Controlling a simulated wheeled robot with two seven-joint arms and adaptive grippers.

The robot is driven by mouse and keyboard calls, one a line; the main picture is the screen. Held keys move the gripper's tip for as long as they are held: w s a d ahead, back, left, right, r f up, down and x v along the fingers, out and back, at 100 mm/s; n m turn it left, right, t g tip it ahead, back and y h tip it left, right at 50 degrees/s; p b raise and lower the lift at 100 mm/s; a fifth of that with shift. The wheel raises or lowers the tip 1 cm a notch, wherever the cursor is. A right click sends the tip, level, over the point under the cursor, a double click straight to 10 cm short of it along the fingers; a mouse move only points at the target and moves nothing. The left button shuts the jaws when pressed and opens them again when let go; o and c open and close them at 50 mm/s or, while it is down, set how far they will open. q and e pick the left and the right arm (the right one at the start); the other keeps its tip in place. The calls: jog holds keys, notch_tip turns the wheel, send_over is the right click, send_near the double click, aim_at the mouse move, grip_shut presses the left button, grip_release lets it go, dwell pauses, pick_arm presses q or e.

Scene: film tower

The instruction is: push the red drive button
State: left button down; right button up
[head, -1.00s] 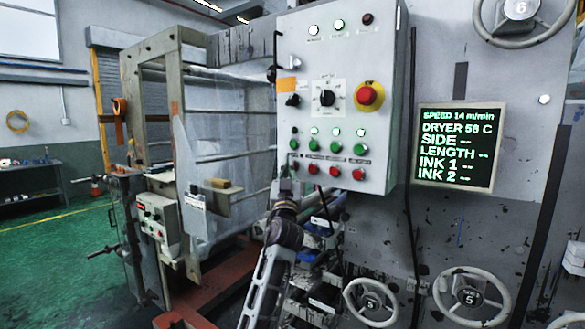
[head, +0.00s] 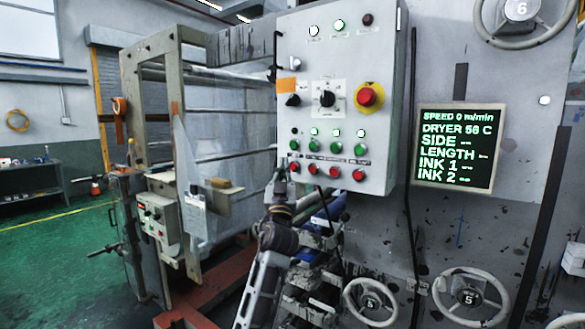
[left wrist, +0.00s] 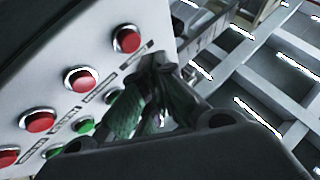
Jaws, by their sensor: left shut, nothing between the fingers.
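A grey control panel (head: 385,75) carries a lower row of several red buttons. The leftmost red button (head: 295,166) is closest to my left gripper (head: 281,172), which is shut and empty just left of it, apart from it as far as I can tell. In the left wrist view the shut fingers (left wrist: 160,72) show beside the end red button (left wrist: 127,39). Labels run between the red and green rows but are too small to read, so I cannot tell which is the drive button. My right gripper is not in view.
A large red knob on a yellow ring (head: 366,96) sits higher on the panel. A display (head: 457,148) reads speed 0 m/min. Handwheels (head: 471,297) stand below right. A metal frame (head: 190,120) stands to the left, with open green floor (head: 60,250) beyond.

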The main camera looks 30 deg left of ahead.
pick_arm(q)
jog(key=s, duration=0.3)
jog(key=shift+s+a+p, duration=0.15)
jog(key=shift+s+p, duration=0.25)
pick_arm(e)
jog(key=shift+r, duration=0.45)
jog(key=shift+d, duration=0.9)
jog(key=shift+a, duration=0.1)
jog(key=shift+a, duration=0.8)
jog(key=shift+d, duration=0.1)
